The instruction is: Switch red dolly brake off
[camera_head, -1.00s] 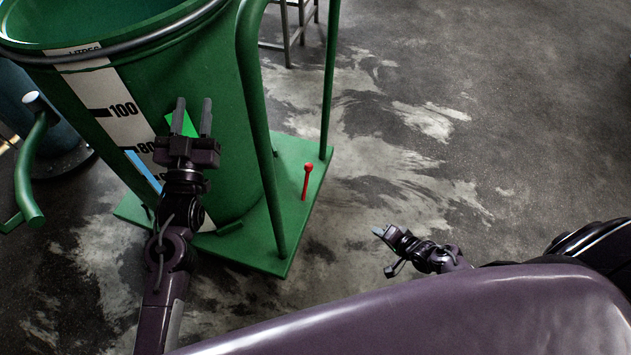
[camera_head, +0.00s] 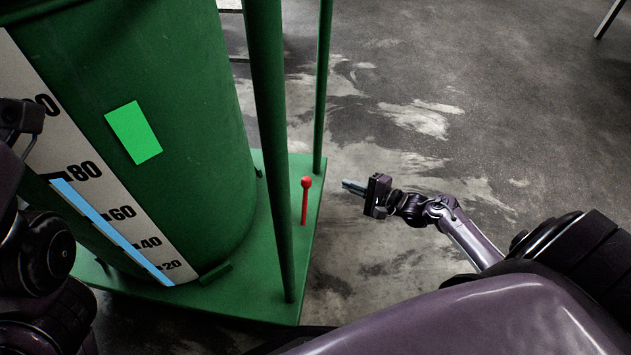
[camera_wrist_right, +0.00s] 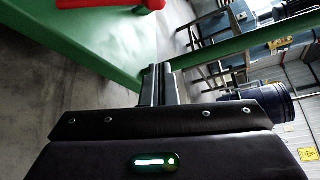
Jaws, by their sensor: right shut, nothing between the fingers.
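The red brake lever (camera_head: 305,201) stands upright with a round knob on the green dolly base (camera_head: 262,292), between two green posts. My right gripper (camera_head: 347,185) is shut and empty just right of the lever, pointing at it and apart from it. In the right wrist view the shut fingers (camera_wrist_right: 158,84) point toward the green dolly base (camera_wrist_right: 85,40), and part of the red lever (camera_wrist_right: 140,4) shows at the top edge. My left arm shows at the left edge of the head view; its fingertips cannot be made out.
A green tank (camera_head: 190,130) with a litre scale (camera_head: 100,190) stands on the dolly. A thick green post (camera_head: 270,130) and a thinner one (camera_head: 322,90) rise by the lever. The floor (camera_head: 480,110) to the right is clear. A blue drum (camera_wrist_right: 262,103) stands farther off.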

